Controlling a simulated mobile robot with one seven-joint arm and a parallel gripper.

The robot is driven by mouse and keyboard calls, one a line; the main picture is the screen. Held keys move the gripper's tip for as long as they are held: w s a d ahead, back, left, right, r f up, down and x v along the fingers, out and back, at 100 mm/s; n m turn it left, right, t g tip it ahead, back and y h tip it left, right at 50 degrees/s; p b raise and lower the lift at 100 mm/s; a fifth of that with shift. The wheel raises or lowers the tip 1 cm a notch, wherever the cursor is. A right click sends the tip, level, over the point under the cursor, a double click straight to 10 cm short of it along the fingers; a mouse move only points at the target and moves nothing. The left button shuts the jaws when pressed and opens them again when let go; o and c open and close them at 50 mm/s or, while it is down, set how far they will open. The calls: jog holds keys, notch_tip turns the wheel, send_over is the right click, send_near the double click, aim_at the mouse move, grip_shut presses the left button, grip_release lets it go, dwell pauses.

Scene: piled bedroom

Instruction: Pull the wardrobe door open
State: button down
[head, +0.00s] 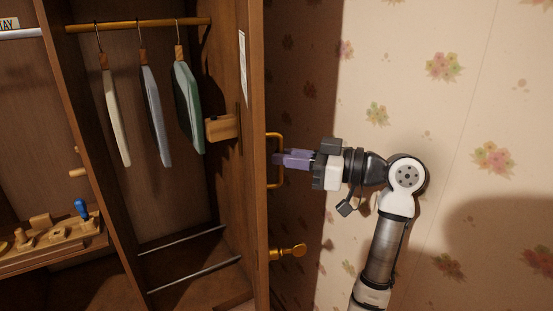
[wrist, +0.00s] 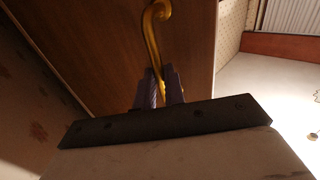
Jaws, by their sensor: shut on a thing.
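The wardrobe door (head: 257,215) stands open, seen nearly edge-on in the head view, with its outer face toward the floral wall. A brass bar handle (head: 281,180) is on that outer face. My gripper (head: 280,158) reaches in from the right, its purple fingers shut on the handle. In the wrist view the handle (wrist: 152,30) runs down between the fingers (wrist: 159,88), in front of the brown door face (wrist: 105,50). The fingers hide part of the handle.
The open wardrobe shows several garments, among them a green one (head: 187,105), on a wooden rail (head: 140,25). A brass knob (head: 288,252) sticks out below the handle. The floral wall (head: 460,130) stands close behind my arm. A shelf with wooden pieces (head: 45,235) is at left.

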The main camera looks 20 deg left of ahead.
jog(key=shift+w+a, duration=0.25)
jog(key=shift+w, duration=0.1)
jog(key=c, duration=1.5)
grip_release()
jog(key=shift+w+a+f, duration=0.2)
jog(key=shift+a, duration=0.05)
jog(key=shift+s+d, duration=0.1)
jog(key=shift+d, duration=0.05)
notch_tip(320, 180, up, 20)
jog(key=shift+b, duration=0.4)
